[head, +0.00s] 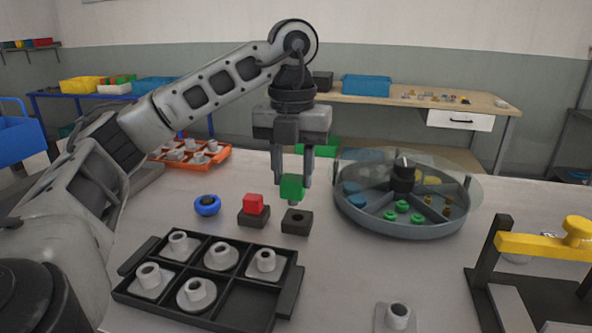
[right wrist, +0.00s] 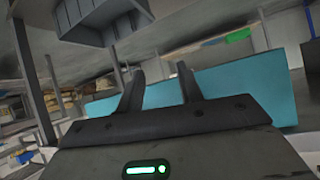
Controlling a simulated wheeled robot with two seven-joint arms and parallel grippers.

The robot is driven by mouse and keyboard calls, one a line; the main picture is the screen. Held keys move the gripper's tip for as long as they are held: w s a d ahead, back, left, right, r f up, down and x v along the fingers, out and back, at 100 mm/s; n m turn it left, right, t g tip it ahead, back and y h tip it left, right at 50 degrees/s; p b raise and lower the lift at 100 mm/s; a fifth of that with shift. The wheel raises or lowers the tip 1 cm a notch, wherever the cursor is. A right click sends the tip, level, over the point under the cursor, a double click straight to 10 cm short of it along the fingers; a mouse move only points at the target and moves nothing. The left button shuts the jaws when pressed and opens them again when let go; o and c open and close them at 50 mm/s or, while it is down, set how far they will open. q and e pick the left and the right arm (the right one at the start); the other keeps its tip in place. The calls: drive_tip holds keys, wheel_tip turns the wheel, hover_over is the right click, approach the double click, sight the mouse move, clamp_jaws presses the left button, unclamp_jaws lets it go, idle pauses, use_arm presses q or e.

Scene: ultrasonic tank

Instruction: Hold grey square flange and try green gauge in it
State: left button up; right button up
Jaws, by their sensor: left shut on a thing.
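My left gripper (head: 293,180) is shut on the green gauge (head: 291,190), a green block, and holds it above a dark square block with a hole (head: 297,223). Whether the gauge's lower end clears the block is hard to tell. A grey square flange (head: 398,318) with a raised collar lies on the table at the front, cut off by the picture's lower edge. Several more grey flanges sit in the black tray (head: 238,320). My right gripper (right wrist: 162,88) shows in the right wrist view, its fingers apart with nothing between them; it is outside the head view.
A red gauge (head: 253,204) stands in a dark block beside a blue round piece (head: 207,205). A round divided tray (head: 400,228) with a clear cover is at the right. A black stand with a yellow bar (head: 540,247) is at the far right. An orange tray (head: 215,160) lies behind.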

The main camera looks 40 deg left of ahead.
use_arm(q)
drive_tip(key=shift+s+d+r+p, duration=0.15)
drive_tip(key=shift+s+d+r, duration=0.2)
drive_tip(key=shift+s+d, duration=0.25)
drive_tip(key=shift+s+d+r+p, duration=0.1)
drive_tip(key=shift+s+d+r, duration=0.3)
drive_tip(key=shift+s, duration=0.3)
drive_tip(key=shift+s+d+r+p, duration=0.15)
drive_tip(key=shift+s+d+r, duration=0.15)
drive_tip(key=shift+s+d, duration=0.3)
drive_tip(key=shift+a, duration=0.1)
